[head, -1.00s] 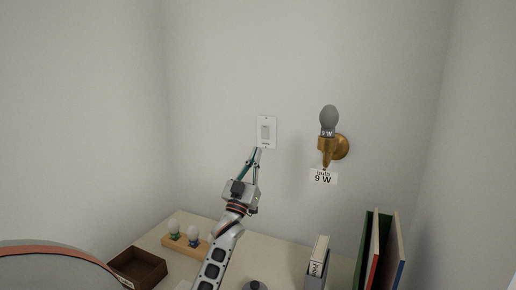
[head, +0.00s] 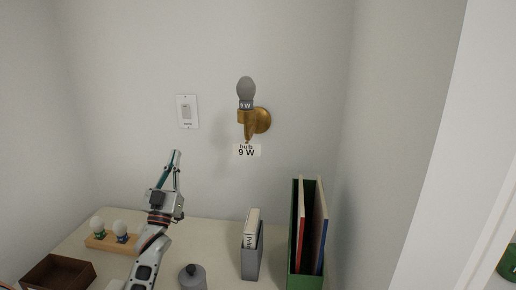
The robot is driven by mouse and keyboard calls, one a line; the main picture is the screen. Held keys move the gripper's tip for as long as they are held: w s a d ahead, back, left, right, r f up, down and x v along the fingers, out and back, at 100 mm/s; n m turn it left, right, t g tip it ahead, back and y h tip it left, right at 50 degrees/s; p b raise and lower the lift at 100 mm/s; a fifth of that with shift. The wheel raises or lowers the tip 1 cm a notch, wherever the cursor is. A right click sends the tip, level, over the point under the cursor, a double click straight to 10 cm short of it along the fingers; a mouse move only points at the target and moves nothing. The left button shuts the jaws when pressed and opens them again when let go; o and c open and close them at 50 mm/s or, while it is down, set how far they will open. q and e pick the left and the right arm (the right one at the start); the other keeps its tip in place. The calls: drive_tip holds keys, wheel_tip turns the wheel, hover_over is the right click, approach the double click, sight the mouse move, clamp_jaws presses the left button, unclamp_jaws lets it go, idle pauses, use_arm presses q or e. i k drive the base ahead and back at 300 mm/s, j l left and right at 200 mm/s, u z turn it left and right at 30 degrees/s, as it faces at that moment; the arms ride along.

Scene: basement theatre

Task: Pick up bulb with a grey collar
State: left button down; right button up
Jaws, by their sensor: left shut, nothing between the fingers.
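A grey, unlit bulb (head: 246,88) with a grey collar marked 9 W stands upright in a brass wall lamp (head: 261,121). A label (head: 246,151) below it reads "bulb 9 W". Two pale bulbs stand in a wooden holder (head: 98,241) on the table, one with a green collar (head: 97,226) and one with a blue collar (head: 121,229). My left gripper (head: 175,153) is shut and empty, pointing up, below the wall switch and lower left of the lamp. My right gripper is not in view.
A white wall switch (head: 187,111) is left of the lamp. On the table (head: 211,233) are a brown open box (head: 58,272), a grey lidded jar (head: 193,277), a grey file holder (head: 251,262) and a green rack (head: 294,235) with upright books. The wall around the lamp is clear.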

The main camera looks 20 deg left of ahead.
sight(246, 88)
drive_tip(key=k+l, duration=0.2)
drive_tip(key=k, duration=0.3)
drive_tip(key=k+l, duration=0.25)
drive_tip(key=k, duration=0.2)
